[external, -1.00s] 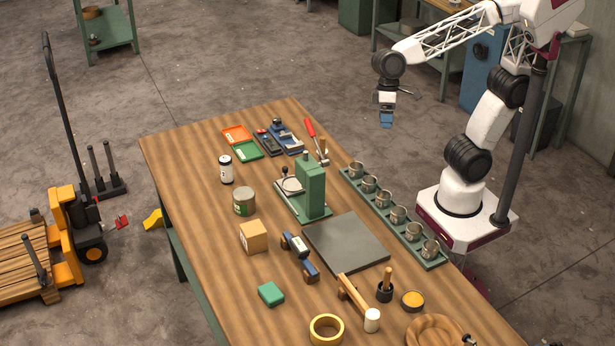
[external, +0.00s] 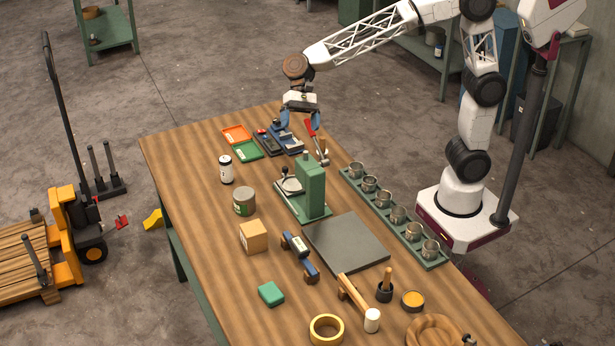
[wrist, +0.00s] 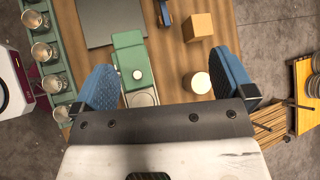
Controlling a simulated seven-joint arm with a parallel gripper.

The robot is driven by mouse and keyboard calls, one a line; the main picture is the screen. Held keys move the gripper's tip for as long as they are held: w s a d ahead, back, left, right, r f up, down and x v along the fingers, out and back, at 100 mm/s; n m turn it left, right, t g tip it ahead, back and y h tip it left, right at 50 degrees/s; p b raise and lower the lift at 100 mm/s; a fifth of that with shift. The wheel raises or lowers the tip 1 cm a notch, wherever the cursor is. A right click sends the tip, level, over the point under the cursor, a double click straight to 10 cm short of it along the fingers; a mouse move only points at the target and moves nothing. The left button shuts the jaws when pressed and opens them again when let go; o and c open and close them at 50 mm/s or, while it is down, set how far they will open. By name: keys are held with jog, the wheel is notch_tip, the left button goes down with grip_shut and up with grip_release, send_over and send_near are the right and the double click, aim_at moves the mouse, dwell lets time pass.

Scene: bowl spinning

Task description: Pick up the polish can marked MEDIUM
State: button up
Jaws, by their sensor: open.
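Several small metal cans with labels stand in a row in a green rack (external: 404,232) along the right edge of the table. The nearest of these cans to my gripper (external: 356,168) is at the rack's far end. Their labels are too small to read, so I cannot tell which is marked MEDIUM. Some cans also show at the left of the wrist view (wrist: 43,51). My gripper (external: 300,122) is open and empty, above the far end of the table, beyond the rack. Its blue fingers are spread wide in the wrist view (wrist: 165,80).
A green press (external: 311,188) stands left of the rack, beside a grey plate (external: 346,242). A red-handled tool (external: 316,138) and small trays (external: 237,134) lie near my gripper. A larger can (external: 243,201), a white can (external: 226,169) and a wooden block (external: 253,237) stand left.

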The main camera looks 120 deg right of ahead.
jog(key=w+d+f+m+t+y, duration=0.1)
jog(key=w+d+f+m+t, duration=0.1)
jog(key=w+d+m, duration=0.35)
jog(key=w+d+f+m+t+y, duration=0.1)
jog(key=w+d+f+m+t, duration=0.1)
jog(key=w+d, duration=0.65)
send_near(245, 188)
jog(key=x, duration=0.4)
jog(key=shift+w+a+f, duration=0.1)
jog(key=shift+w+f, duration=0.05)
jog(key=shift+w, duration=0.15)
jog(key=shift+x, duration=1.35)
jog(key=shift+s+a+x, duration=0.1)
jog(key=shift+x, duration=1.2)
jog(key=shift+s+a+x, duration=0.1)
jog(key=shift+x, duration=1.2)
